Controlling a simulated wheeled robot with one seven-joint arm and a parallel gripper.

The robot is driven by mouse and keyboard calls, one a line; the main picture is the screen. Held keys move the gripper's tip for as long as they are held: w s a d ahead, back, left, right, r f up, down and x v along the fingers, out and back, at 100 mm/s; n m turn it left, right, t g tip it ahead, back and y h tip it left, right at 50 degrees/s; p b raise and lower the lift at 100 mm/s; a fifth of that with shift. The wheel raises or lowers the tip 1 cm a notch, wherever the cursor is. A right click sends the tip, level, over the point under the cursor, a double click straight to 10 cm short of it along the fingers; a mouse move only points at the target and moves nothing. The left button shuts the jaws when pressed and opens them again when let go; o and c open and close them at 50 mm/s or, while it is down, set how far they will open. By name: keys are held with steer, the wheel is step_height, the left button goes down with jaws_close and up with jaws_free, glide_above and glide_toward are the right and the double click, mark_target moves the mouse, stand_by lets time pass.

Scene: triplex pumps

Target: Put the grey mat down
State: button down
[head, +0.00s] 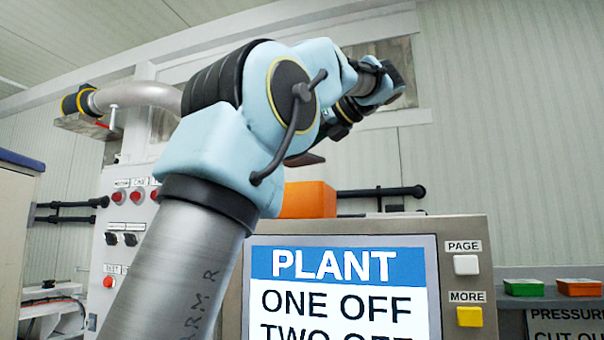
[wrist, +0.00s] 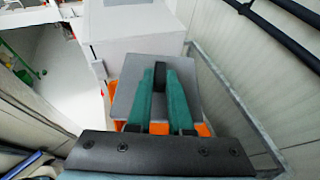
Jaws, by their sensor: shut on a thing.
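In the wrist view the two green fingers of my gripper (wrist: 160,77) are closed on a black upright piece in the middle of the grey mat (wrist: 188,103). The mat is a flat grey square, and it lies over an orange box (wrist: 203,130), whose edges show past the mat's near side and left side. I cannot tell whether the mat touches the box.
A grey cabinet (wrist: 135,35) stands beyond the mat in the wrist view. Black pipes run along the wall (wrist: 255,60) at right. In the head view a PLANT screen (head: 340,300) stands in front, with green (head: 526,288) and orange-red (head: 577,286) boxes on a right-hand shelf.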

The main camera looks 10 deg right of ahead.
mark_target(300, 164)
steer(key=shift+a+f, duration=0.1)
steer(key=shift+f, duration=2)
steer(key=shift+f+b, duration=0.4)
steer(key=shift+b, duration=0.1)
steer(key=shift+f+b, duration=0.25)
steer(key=shift+b, duration=0.1)
steer(key=c, duration=0.8)
jaws_free()
steer(key=shift+r, duration=0.15)
